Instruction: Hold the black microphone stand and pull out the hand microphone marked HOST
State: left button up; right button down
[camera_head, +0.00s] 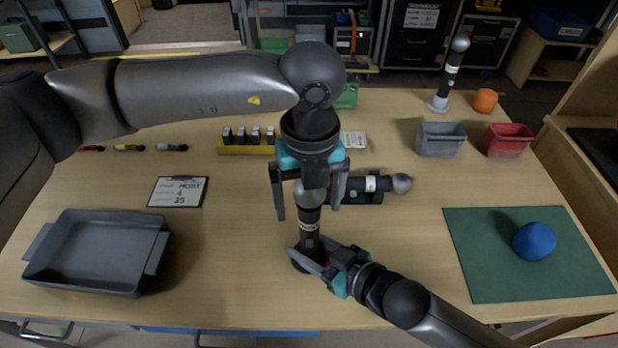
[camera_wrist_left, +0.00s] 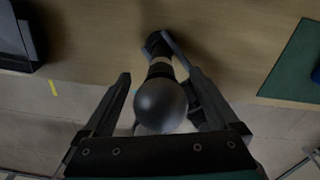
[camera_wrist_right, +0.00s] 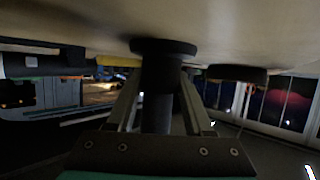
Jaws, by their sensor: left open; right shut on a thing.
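A hand microphone (camera_head: 309,222) with a grey ball head and a pale label band stands upright in the black microphone stand (camera_head: 300,266) near the table's front. The label is too small to read. My left gripper (camera_head: 308,211) points down from above, open, its fingers either side of the microphone. In the left wrist view the ball head (camera_wrist_left: 160,104) sits between the spread fingers. My right gripper (camera_head: 309,247) comes in low from the right, shut on the stand. In the right wrist view the stand's round base (camera_wrist_right: 164,46) appears at the top, its column between the fingers.
Another microphone (camera_head: 384,184) lies on a black rest just behind. A third (camera_head: 453,68) stands upright at the back right. A clipboard (camera_head: 178,191) and a grey tray (camera_head: 97,252) are left. A green mat (camera_head: 490,272) with a blue lump (camera_head: 534,241) is right.

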pick_arm(q)
jog(key=shift+f, duration=0.75)
jog(key=shift+c, duration=0.2)
jog(key=shift+r, duration=0.1)
grip_shut()
dwell(0.7)
